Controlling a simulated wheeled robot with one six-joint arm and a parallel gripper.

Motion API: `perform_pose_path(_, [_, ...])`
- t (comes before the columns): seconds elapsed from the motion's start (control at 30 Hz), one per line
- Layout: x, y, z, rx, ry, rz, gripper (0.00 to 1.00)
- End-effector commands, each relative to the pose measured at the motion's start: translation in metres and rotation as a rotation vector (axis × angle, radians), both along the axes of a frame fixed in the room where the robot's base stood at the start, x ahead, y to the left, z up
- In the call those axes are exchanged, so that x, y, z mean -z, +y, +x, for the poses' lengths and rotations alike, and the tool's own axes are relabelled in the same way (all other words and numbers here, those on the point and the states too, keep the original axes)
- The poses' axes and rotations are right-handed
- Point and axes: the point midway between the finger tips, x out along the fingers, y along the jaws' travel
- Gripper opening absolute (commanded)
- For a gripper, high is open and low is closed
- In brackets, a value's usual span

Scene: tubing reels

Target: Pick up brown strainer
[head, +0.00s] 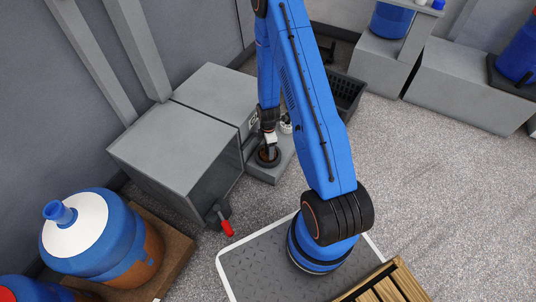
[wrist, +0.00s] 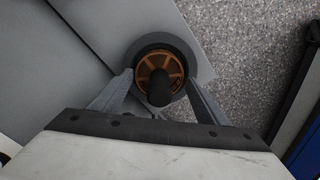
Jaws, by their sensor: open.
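The brown strainer (wrist: 162,65) is a round, spoked brown disc with a dark rim and a dark knob at its middle. In the wrist view it lies between the two fingers of my gripper (wrist: 158,88), which is open. I cannot tell whether the fingers touch it. In the head view the strainer (head: 268,156) sits on a low grey ledge beside the grey cabinets, directly below my gripper (head: 268,146). The fingertips are too small to make out there.
Grey cabinets (head: 180,140) stand close left of my gripper, with a red-handled valve (head: 224,224) at their front. A small white item (head: 286,127) is just right of the gripper. A black crate (head: 346,92) is behind my arm. Speckled floor (head: 440,180) is clear at right.

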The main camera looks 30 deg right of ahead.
Motion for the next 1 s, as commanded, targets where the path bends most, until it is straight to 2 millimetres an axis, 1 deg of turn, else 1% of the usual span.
perform_pose_path(0.33, [0.03, 0.001, 0.001, 0.001, 0.002, -0.002, 0.68])
perform_pose_path(0.5, [0.035, 0.001, 0.001, 0.0, 0.003, -0.003, 0.68])
perform_pose_path(0.7, [0.035, 0.001, 0.001, 0.0, 0.003, -0.003, 0.68])
perform_pose_path(0.77, [0.035, 0.001, 0.001, 0.0, 0.003, -0.003, 0.54])
perform_pose_path(0.8, [0.035, 0.001, 0.001, 0.0, 0.003, -0.003, 0.44])
perform_pose_path(0.83, [0.035, 0.001, 0.001, 0.0, 0.003, -0.003, 0.39])
perform_pose_path(1.0, [0.035, 0.001, 0.001, 0.0, 0.003, -0.003, 0.38])
